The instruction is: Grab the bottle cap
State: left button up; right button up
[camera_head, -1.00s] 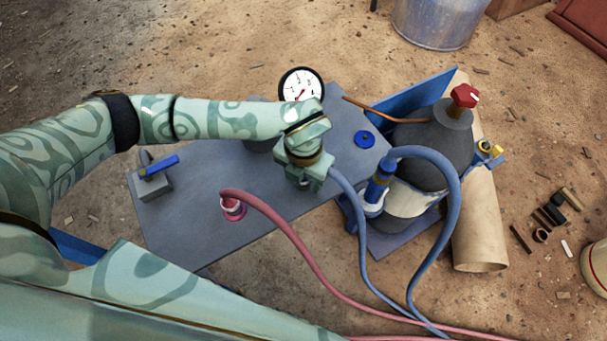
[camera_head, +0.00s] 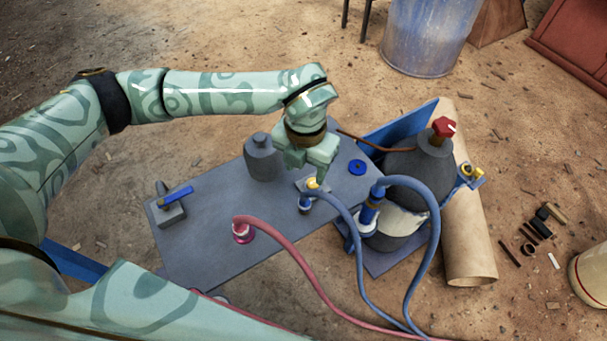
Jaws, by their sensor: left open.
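A blue round disc with a dark centre (camera_head: 357,167), cap-like, lies flat on the grey table (camera_head: 225,225). A dark grey bottle (camera_head: 265,160) with a narrow top (camera_head: 260,139) stands at the table's back edge. I cannot tell for certain which part is the bottle cap. My left gripper (camera_head: 314,172) is open and points down, left of the blue disc and right of the dark bottle. It is above a yellow-topped fitting (camera_head: 313,184) beside the blue hose end; nothing shows held in it. My right gripper is not in view.
A red hose (camera_head: 300,252) and blue hoses (camera_head: 437,225) run across the front. A grey gas cylinder (camera_head: 415,170) with a red knob (camera_head: 443,127) stands right of the table. A blue-handled valve (camera_head: 176,200) sits at left. The table's middle is clear.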

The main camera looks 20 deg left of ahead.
aim_at(264, 164)
jog(key=k+l, duration=0.2)
jog(key=k, duration=0.3)
jog(key=k+l, duration=0.2)
jog(key=k, duration=0.25)
